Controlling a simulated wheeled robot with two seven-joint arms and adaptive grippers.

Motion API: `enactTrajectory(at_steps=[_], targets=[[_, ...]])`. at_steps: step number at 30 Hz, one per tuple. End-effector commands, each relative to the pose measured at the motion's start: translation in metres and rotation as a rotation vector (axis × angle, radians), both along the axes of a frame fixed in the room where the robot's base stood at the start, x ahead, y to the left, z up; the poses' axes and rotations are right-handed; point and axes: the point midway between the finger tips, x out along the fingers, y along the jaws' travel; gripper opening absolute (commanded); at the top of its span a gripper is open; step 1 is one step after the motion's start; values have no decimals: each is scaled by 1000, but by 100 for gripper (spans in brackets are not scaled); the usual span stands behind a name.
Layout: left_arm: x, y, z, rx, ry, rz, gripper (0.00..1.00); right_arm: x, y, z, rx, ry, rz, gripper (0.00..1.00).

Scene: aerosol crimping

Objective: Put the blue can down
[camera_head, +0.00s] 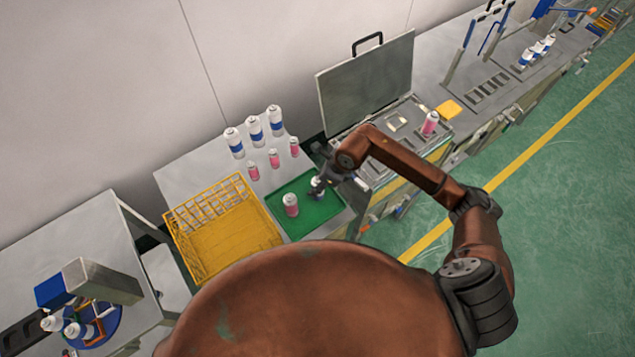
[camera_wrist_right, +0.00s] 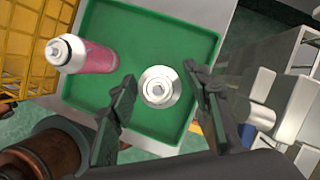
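A can with a white domed top (camera_wrist_right: 160,88) stands upright on the green tray (camera_head: 318,220), between the fingers of my right gripper (camera_head: 317,188). In the right wrist view the gripper's fingers (camera_wrist_right: 162,92) are on either side of the can, with a narrow gap showing at each side, so it looks open around it. The can's body colour is hidden in both views. A pink can (camera_head: 291,205) stands on the same tray to the left; it also shows in the right wrist view (camera_wrist_right: 85,55). My left gripper is not in view.
A yellow wire basket (camera_head: 235,250) is left of the tray. Behind it stand blue-and-white cans (camera_head: 255,130) and smaller pink cans (camera_head: 274,158). A machine with a raised lid (camera_head: 366,83) is right of the tray, with a pink can (camera_head: 430,123) on it.

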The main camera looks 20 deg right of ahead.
Motion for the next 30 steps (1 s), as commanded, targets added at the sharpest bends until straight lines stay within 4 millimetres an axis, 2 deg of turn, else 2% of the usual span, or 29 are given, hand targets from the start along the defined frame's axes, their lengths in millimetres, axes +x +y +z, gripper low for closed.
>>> enactTrajectory(at_steps=[9, 13, 17, 24, 30], targets=[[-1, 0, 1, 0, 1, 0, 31, 0, 0, 1, 0, 0, 0, 49], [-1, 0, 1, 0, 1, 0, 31, -1, -2, 9, -1, -2, 0, 49], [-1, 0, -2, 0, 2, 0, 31, -6, -10, 29, -2, -4, 2, 49], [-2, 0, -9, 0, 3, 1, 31, -17, -26, 76, -2, -4, 0, 49], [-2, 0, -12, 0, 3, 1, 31, -24, -34, 103, -2, -2, -1, 49]])
